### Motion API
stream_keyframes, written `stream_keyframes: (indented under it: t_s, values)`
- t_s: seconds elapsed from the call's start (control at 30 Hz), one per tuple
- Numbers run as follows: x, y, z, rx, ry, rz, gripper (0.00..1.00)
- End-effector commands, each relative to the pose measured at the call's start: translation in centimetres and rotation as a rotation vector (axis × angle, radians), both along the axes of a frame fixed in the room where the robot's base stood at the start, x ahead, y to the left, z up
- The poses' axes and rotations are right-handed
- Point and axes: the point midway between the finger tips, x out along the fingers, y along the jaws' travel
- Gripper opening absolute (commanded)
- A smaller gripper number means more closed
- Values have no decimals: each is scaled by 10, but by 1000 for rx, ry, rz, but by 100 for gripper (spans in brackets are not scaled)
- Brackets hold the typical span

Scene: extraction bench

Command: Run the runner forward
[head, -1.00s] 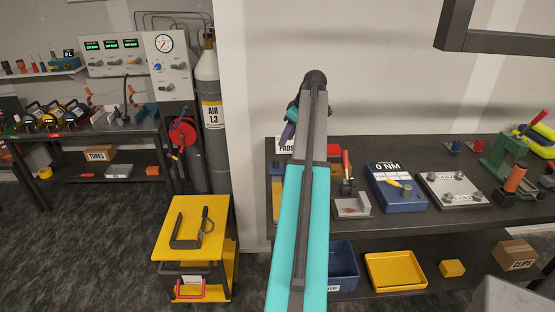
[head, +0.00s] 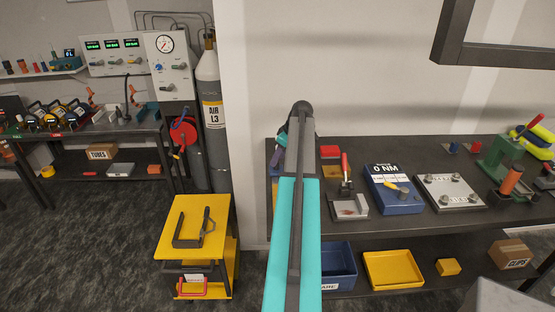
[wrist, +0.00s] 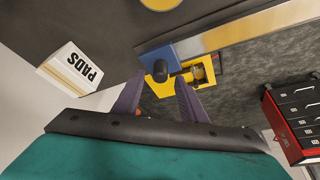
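In the wrist view, a blue block (wrist: 155,56) sits at the near end of a long brass-and-silver strip (wrist: 270,22). I cannot tell for sure which of these is the runner. My gripper (wrist: 160,77) has its two purple fingers apart. The knob shows in the gap between the fingertips, with no clear contact. In the head view, my arm hides most of this spot at the bench's left end.
A red chest with black drawers (wrist: 296,115) is at right. On the bench (head: 430,222) are a blue 0 NM unit (head: 393,190) and a bolted plate (head: 450,192). A yellow cart (head: 190,240) stands left.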

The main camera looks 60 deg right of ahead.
Motion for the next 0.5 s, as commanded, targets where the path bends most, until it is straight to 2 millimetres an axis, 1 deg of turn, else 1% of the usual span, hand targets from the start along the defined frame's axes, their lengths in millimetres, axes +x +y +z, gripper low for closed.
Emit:
stream_keyframes:
  t_s: [0.23,0.5]
  values:
    - [9,0,-20,1,1,0,39]
    - [12,0,-29,0,0,0,39]
